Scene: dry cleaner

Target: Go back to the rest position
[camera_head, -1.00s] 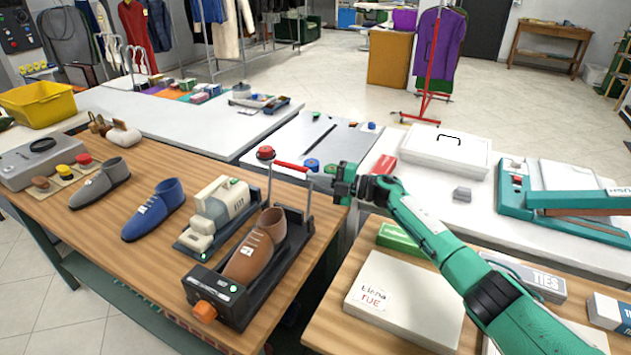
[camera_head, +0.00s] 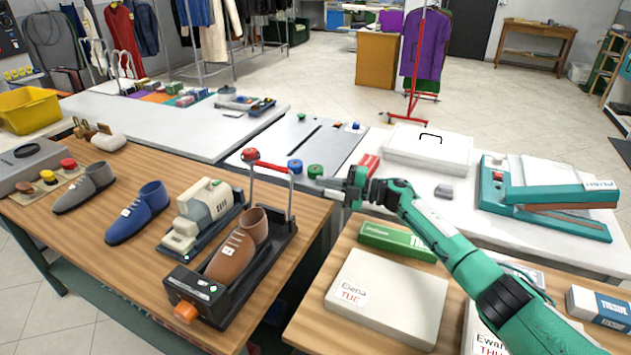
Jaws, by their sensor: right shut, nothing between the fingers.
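My right arm comes in from the lower right, and its green right gripper (camera_head: 338,192) is shut and empty. It hangs over the gap between the wooden bench and the white table, to the right of the shoe stretching machine (camera_head: 196,293). The gripper is apart from the machine's upright lever frame (camera_head: 291,200). A brown shoe (camera_head: 236,251) sits on that machine. My left gripper is not in view.
The wooden bench (camera_head: 145,255) carries a blue shoe (camera_head: 138,214), a grey shoe (camera_head: 84,187) and a cream machine (camera_head: 207,212). Below my right arm, a second wooden table holds a white box (camera_head: 386,300) and a green box (camera_head: 397,241). A teal press (camera_head: 545,205) stands at right.

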